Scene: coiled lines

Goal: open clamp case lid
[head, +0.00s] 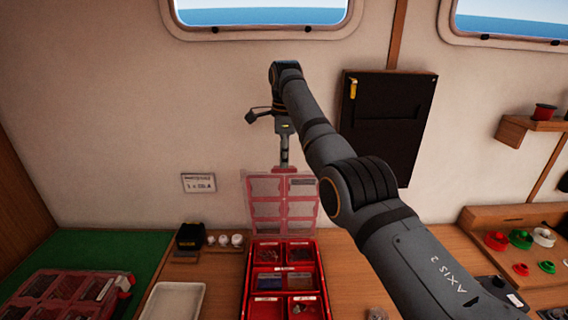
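A red compartment case (248,300) stands on the bench at the lower middle. Its clear, red-ribbed lid (265,209) is raised and stands roughly upright at the back, so the compartments with small parts show. A second red case (65,296) with its clear lid down lies at the lower left; I cannot tell which one is the clamp case. My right gripper (284,164) points down at the raised lid's top edge. Whether it touches the lid, or how its fingers stand, is unclear. My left gripper is out of view.
A white tray (172,301) lies left of the open case. A dark box (190,236) and white round pieces stand behind it. A green mat (120,250) lies under the closed case. A rack of colored spools (520,240) is at right. A black panel (388,115) hangs on the wall.

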